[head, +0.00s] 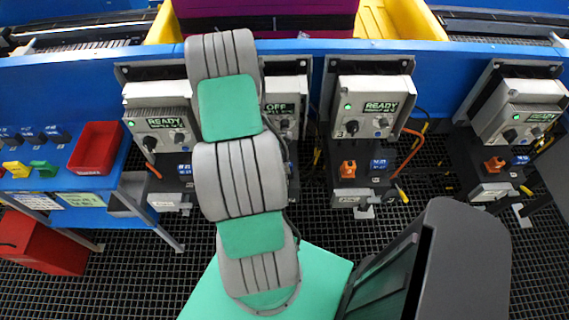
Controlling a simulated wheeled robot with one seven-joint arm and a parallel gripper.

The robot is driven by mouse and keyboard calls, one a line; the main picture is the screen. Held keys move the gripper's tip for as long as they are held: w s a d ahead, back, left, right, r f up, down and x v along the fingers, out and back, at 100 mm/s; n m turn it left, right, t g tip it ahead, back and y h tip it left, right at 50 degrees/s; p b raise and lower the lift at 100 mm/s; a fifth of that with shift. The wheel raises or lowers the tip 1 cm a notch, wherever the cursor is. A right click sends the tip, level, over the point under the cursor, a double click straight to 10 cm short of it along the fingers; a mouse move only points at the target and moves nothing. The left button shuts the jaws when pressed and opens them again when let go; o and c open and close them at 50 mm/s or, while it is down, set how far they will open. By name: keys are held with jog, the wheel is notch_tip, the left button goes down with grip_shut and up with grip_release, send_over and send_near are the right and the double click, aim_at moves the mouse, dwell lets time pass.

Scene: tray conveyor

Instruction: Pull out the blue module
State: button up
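Small blue modules sit in the lower parts of the grey control units: one in the left unit (185,169), one in the middle-right unit (378,164) and one in the right unit (520,160). The last two each have an orange piece beside them. I cannot tell which is the task's blue module. My arm rises through the middle of the head view and covers much of the unit marked OFF (285,108), so any blue module there is hidden. My gripper is not visible; the arm's far end hides it or it is outside the view.
A blue side table at left holds a red bin (95,148), a yellow block (15,169) and a green block (43,169). A red box (40,243) stands below. Orange cables hang beside the units. Dark grating floor (130,270) lies open in front.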

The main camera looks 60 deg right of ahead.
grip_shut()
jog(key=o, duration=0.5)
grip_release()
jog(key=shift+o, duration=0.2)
